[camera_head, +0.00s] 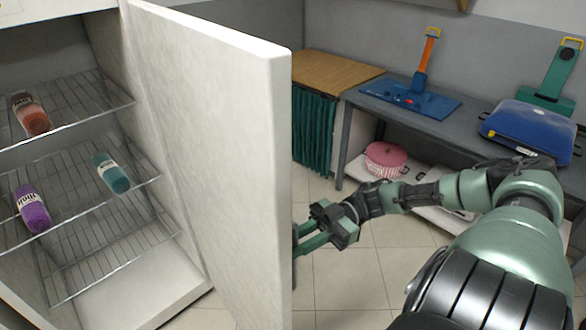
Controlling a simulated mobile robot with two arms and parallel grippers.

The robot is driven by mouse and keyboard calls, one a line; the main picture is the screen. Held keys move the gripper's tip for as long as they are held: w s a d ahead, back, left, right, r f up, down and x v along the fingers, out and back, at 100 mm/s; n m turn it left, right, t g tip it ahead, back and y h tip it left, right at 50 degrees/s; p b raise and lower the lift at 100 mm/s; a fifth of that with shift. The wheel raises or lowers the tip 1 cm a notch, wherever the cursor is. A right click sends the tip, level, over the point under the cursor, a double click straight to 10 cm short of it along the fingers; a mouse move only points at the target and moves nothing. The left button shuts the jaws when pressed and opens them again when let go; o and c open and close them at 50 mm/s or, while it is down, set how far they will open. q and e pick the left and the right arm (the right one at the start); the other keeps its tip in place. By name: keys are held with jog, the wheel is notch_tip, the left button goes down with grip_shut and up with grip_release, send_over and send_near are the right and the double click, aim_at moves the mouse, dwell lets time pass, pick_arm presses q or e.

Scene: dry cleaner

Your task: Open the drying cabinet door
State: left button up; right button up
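The white drying cabinet (66,70) stands at the left with its door (212,150) swung wide open. The door's inner face is toward me, and its outer face and any handle there are hidden. My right gripper (303,239) is at the door's free edge, on the outer side. Two green fingers show with a gap between them, but their tips pass behind the door edge. I cannot tell whether they hold anything. My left gripper is not in view.
Wire shelves in the cabinet hold a reddish-brown bottle (30,114), a teal bottle (112,173) and a purple bottle (33,209). Behind the door stand a wooden-topped counter (325,72) and a grey table (470,130) with a blue case (530,128). Tiled floor (345,285) shows right of the door.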

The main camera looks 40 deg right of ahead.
jog(key=shift+o, duration=0.9)
jog(key=s+d+b, duration=0.1)
jog(key=d, duration=0.6)
jog(key=shift+s+d+b, duration=0.25)
jog(key=shift+d+b, duration=0.15)
